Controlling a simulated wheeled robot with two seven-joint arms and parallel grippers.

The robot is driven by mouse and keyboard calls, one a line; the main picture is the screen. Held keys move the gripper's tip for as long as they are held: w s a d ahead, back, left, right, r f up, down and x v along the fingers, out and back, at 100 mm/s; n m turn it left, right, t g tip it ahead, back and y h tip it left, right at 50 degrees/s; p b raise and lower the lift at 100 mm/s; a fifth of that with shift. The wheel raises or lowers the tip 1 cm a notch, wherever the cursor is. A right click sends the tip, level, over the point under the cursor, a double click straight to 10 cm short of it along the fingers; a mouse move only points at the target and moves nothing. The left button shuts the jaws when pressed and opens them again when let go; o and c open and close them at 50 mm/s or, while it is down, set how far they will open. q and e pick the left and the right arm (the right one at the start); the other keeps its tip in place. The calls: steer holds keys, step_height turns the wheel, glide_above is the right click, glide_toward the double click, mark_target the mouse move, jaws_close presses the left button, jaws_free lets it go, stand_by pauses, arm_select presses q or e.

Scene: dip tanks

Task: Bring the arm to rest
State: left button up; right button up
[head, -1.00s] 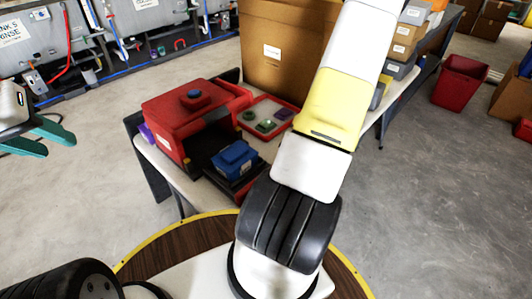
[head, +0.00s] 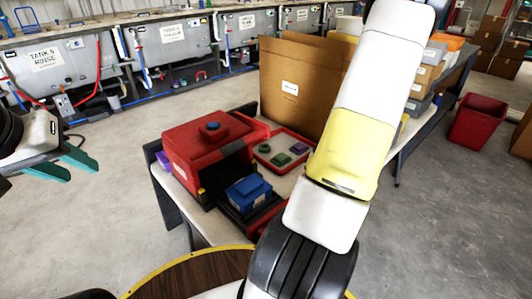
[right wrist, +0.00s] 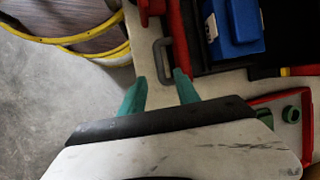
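My left gripper (head: 84,178) shows at the left edge of the head view, its two teal fingers apart and empty, in the air over bare floor. My right arm, white with a yellow band, crosses the head view over the table, and its gripper is hidden there. In the right wrist view my right gripper (right wrist: 160,77) has its teal fingers apart. A grey handle (right wrist: 163,60) shows just beyond and between the fingertips; I cannot tell how far below it is. Nothing is seen held.
The table (head: 218,231) carries a red machine (head: 210,150), a blue box (head: 248,192), a red-rimmed tray (head: 262,152) and a cardboard box (head: 300,85). A red bin (head: 476,122) stands right. Tanks (head: 165,50) line the back. Floor at left is open.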

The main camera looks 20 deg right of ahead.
steer(key=w+a+r+n+t+h, duration=0.3)
steer(key=a+r+n, duration=0.55)
steer(key=r, duration=0.75)
steer(key=s+a+r+n+t, duration=0.1)
steer(key=s+a+r+n, duration=0.1)
steer(key=a+r, duration=0.4)
steer(key=s+a+r+n+t, duration=0.2)
steer(key=s+a+r+n, duration=0.1)
steer(key=a+r, duration=0.4)
steer(key=shift+s+a+n, duration=0.35)
